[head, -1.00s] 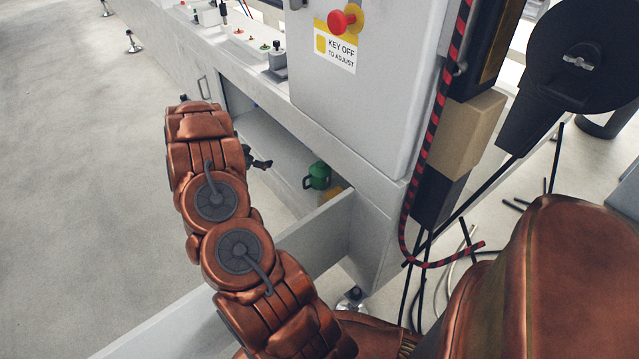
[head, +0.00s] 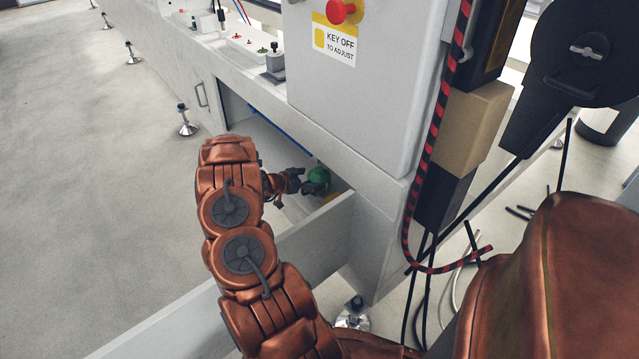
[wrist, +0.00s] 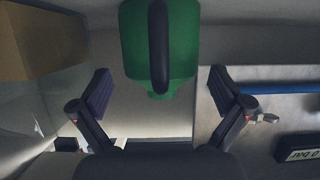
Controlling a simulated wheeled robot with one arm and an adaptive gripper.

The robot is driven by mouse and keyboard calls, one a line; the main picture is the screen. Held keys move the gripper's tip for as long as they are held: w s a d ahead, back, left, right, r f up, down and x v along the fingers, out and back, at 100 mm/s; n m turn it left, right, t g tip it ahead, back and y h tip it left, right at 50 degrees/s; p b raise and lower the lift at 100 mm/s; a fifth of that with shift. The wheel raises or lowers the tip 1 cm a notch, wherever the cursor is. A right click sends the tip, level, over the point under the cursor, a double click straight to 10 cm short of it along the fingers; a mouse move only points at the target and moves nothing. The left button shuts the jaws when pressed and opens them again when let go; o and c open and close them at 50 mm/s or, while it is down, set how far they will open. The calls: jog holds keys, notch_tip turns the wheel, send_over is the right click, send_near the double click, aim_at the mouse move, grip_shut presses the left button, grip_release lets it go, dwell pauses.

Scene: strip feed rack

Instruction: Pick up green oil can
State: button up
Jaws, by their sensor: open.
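The green oil can (head: 318,177) stands inside the open drawer under the machine in the head view. In the wrist view the green oil can (wrist: 159,50) fills the top middle, with a dark handle strip running down its near side. My gripper (wrist: 160,92) is open, with one finger on each side below the can's body, and nothing is held. I cannot tell whether a finger touches the can.
The drawer front panel (head: 335,232) stands close in front of the can. The grey cabinet (head: 365,100) overhangs the drawer. In the wrist view, a tan box (wrist: 40,40) is at left, and a blue rod (wrist: 275,88) and a dark labelled block (wrist: 300,150) are at right.

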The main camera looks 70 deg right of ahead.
jog(key=shift+x, duration=1.35)
jog(key=c, duration=1.3)
